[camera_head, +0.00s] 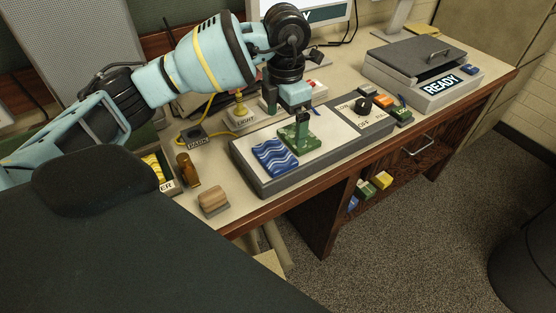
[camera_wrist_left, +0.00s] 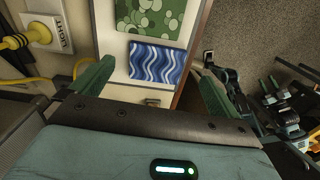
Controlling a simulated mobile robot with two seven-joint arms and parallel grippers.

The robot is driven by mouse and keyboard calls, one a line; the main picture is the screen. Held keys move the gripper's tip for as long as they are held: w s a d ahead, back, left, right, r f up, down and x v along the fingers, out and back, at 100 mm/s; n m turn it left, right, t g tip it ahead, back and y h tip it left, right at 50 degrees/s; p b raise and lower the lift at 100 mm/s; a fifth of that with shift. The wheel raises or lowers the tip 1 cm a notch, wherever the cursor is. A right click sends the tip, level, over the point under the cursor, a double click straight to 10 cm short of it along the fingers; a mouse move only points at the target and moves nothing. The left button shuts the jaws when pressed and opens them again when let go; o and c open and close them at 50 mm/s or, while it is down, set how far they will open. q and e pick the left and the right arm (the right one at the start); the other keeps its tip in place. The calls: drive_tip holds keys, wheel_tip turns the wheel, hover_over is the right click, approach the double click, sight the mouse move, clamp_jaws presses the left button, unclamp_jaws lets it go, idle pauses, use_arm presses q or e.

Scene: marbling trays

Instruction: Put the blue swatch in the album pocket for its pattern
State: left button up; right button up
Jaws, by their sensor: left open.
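The blue swatch (camera_head: 275,157), with white wavy lines, lies flat on the pale top of a low grey unit (camera_head: 255,180). It also shows in the left wrist view (camera_wrist_left: 158,63). A green swatch with pale spots (camera_head: 298,138) lies beside it, apart from it in the left wrist view (camera_wrist_left: 155,17). My left gripper (camera_head: 287,110) is open and empty above the unit. In the left wrist view, its fingers (camera_wrist_left: 155,72) stand on either side of the blue swatch, not holding it. I cannot make out an album or its pockets.
A wooden-topped block (camera_head: 213,200) and brown cylinder (camera_head: 187,170) stand at left. Several small coloured items lie on a lower shelf (camera_head: 385,200).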

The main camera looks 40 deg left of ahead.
sight(283, 150)
use_arm(q)
drive_tip(key=shift+d+n, duration=0.15)
drive_tip(key=shift+n, duration=0.15)
drive_tip(key=shift+w+f, duration=0.15)
drive_tip(key=shift+f, duration=1.4)
drive_tip(key=f, duration=0.4)
drive_tip(key=shift+s+a+f, duration=0.1)
drive_tip(key=shift+s+a, duration=0.15)
drive_tip(key=shift+a, duration=0.05)
drive_tip(key=shift+f, duration=0.3)
use_arm(e)
drive_tip(key=shift+w+r, duration=0.2)
drive_tip(key=shift+r, duration=0.1)
use_arm(q)
drive_tip(key=c, duration=0.7)
drive_tip(key=shift+c, duration=0.5)
use_arm(e)
drive_tip(key=shift+w+r, duration=0.25)
drive_tip(key=shift+w, duration=0.15)
